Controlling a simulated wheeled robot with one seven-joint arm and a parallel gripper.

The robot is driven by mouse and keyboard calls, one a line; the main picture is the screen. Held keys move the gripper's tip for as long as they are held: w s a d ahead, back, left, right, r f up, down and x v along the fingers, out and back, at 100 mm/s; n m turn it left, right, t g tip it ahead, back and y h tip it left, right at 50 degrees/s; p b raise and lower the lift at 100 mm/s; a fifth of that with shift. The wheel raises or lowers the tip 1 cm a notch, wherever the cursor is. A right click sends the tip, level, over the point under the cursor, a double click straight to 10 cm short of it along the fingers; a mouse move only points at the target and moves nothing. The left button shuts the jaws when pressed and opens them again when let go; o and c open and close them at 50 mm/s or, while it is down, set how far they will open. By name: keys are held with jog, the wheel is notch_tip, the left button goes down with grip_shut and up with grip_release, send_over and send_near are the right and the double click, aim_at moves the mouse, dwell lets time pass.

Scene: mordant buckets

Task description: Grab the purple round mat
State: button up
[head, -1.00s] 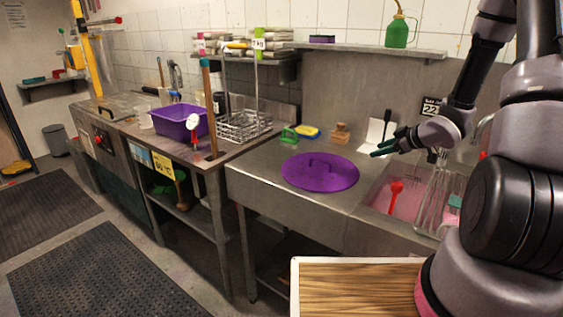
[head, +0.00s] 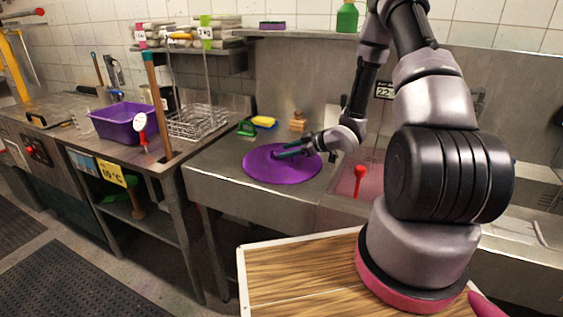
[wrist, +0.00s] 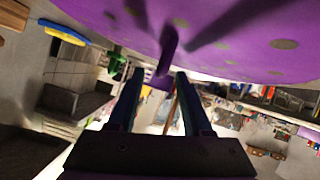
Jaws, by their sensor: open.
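The purple round mat (head: 262,168) lies flat on the steel counter, left of the sink. My gripper (head: 283,150) is over the mat, seen from the side, with its fingers pointing left. In the wrist view, the mat's spotted purple surface (wrist: 235,40) fills the top. A small purple upright tab or handle (wrist: 167,50) on the mat is in line with the gap between my two spread fingers (wrist: 158,78). My gripper is open and not closed on anything. I cannot tell whether the fingertips touch the mat.
A green-handled item (head: 246,129), a yellow-and-blue sponge (head: 263,122) and a wooden brush (head: 297,121) sit behind the mat. A red utensil (head: 359,178) stands in the sink to the right. A purple tub (head: 125,123) and wire rack (head: 198,122) are left. The counter's front strip is clear.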

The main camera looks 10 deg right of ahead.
jog(key=shift+x, duration=1.35)
grip_shut()
dwell(0.3)
